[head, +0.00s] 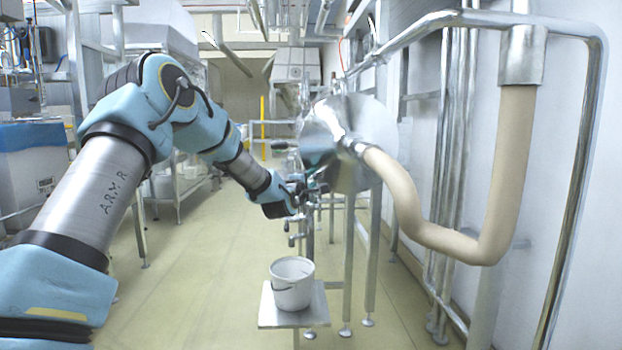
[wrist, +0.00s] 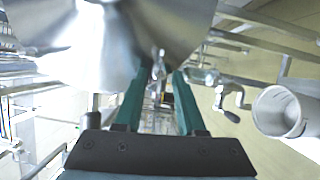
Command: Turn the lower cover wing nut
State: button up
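The round steel cover (head: 352,140) is at the end of the machine in the middle of the head view. It also fills the upper left of the wrist view (wrist: 85,45). My gripper (head: 312,185) is beside its lower left edge. In the wrist view, my gripper (wrist: 160,80) has its two teal fingers apart, with a clear gap. A small shiny metal fitting (wrist: 158,66) shows between the fingertips at the cover's edge; it may be the lower wing nut. I cannot tell whether the fingers touch it. The nut is not clear in the head view.
A white bucket (head: 292,284) stands on a small metal platform (head: 318,309) below my gripper. A cranked metal handle (wrist: 228,92) is right of the fingers. A beige hose (head: 402,200) and steel pipes (head: 575,150) stand on the right. The floor at left centre is clear.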

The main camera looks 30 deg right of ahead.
jog(key=shift+w, duration=0.1)
jog(key=shift+c, duration=0.4)
grip_shut()
